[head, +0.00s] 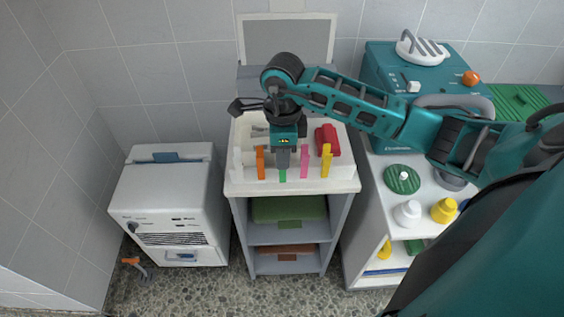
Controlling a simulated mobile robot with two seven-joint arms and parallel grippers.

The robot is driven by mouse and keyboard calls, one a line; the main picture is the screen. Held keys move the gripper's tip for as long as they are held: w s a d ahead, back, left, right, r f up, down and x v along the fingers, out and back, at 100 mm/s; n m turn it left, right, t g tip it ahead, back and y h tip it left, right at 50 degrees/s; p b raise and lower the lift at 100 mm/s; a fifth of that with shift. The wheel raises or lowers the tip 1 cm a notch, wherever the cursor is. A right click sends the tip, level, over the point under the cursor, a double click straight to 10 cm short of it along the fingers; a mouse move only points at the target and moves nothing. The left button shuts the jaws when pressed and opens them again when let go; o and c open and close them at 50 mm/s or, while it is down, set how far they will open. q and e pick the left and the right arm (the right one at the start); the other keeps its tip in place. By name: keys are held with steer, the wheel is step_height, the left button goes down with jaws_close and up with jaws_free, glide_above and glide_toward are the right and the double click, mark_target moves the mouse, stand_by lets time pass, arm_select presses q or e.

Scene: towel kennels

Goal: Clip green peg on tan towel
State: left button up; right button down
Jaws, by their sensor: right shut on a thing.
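My right gripper (283,160) reaches down over the front of the white cart top (341,186). It is shut on the green peg (282,176), whose lower end shows below the fingers. The peg is in the row of pegs at the front edge; I cannot tell whether it still touches the top. A folded reddish-brown towel (270,250) lies on the cart's lower shelf, and it is the nearest thing to a tan towel in view. A green folded towel (289,208) lies on the shelf above it. My left gripper is not in view.
White (238,163), orange (260,162), pink (304,161) and yellow (326,161) pegs stand close on both sides. A red object (327,141) lies behind. A white appliance (171,203) stands left; a bench with bottles (407,212) stands right. Floor in front is clear.

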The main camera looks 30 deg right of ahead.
stand_by(0.4)
step_height(320, 180, up, 8)
steer(key=p, duration=0.5)
steer(key=shift+f, duration=0.25)
stand_by(0.4)
